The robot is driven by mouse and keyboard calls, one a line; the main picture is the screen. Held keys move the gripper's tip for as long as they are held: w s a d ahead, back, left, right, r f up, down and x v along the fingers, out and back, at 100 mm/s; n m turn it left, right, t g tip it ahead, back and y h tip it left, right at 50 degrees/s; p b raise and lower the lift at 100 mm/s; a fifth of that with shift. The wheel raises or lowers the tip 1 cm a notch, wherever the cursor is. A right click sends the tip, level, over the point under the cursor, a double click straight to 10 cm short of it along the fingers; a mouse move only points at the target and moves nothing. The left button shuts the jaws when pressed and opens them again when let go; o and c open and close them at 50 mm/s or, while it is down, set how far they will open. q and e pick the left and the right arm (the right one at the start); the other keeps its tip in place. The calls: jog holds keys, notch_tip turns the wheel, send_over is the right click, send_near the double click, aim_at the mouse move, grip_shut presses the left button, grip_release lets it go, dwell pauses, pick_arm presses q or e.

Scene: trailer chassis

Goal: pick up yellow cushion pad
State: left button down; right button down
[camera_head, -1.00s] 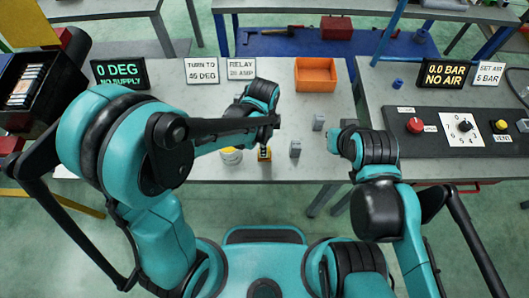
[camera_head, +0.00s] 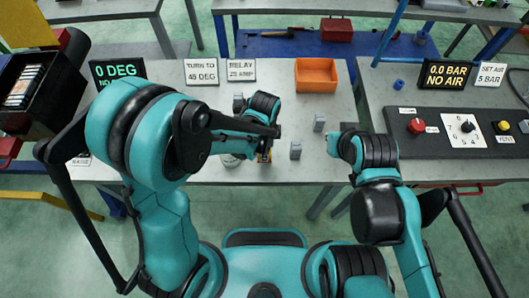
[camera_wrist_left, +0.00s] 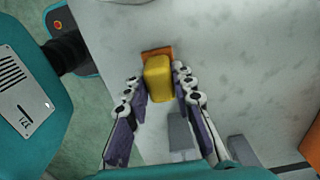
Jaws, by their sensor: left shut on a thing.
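The yellow cushion pad (camera_wrist_left: 158,80) is a small rounded yellow block in the left wrist view. It sits between the two fingers of my left gripper (camera_wrist_left: 160,88), which is shut on it. An orange-brown edge (camera_wrist_left: 155,53) shows just behind the pad; I cannot tell whether the two touch. In the head view my left arm hides most of the pad and the fingers. My right gripper (camera_head: 335,144) is at the table's front edge, right of the small grey blocks, and its fingers are not clear.
Two small grey blocks (camera_head: 295,151) (camera_head: 319,123) stand near the pad. An empty-looking orange bin (camera_head: 316,76) stands further back. The right table carries a dark control panel (camera_head: 465,133) and a 0.0 BAR display (camera_head: 445,74). Table between bin and blocks is clear.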

pick_arm(q)
jog(key=shift+r, duration=0.55)
jog(key=r, duration=0.1)
jog(key=r+p, duration=0.1)
jog(key=d+r, duration=0.1)
jog(key=r, duration=0.1)
jog(key=shift+s+d+p, duration=0.1)
jog(key=shift+s+p, duration=0.25)
jog(key=shift+p, duration=0.05)
jog(key=s+d+r+p, duration=0.1)
jog(key=s+d+r, duration=0.4)
jog(key=d, duration=0.4)
jog(key=shift+s+r+p, duration=0.15)
jog(key=shift+r+p, duration=0.15)
jog(key=shift+r, duration=0.15)
jog(key=shift+a, duration=0.1)
jog(key=c, duration=2.1)
grip_release()
jog(key=shift+c, duration=1)
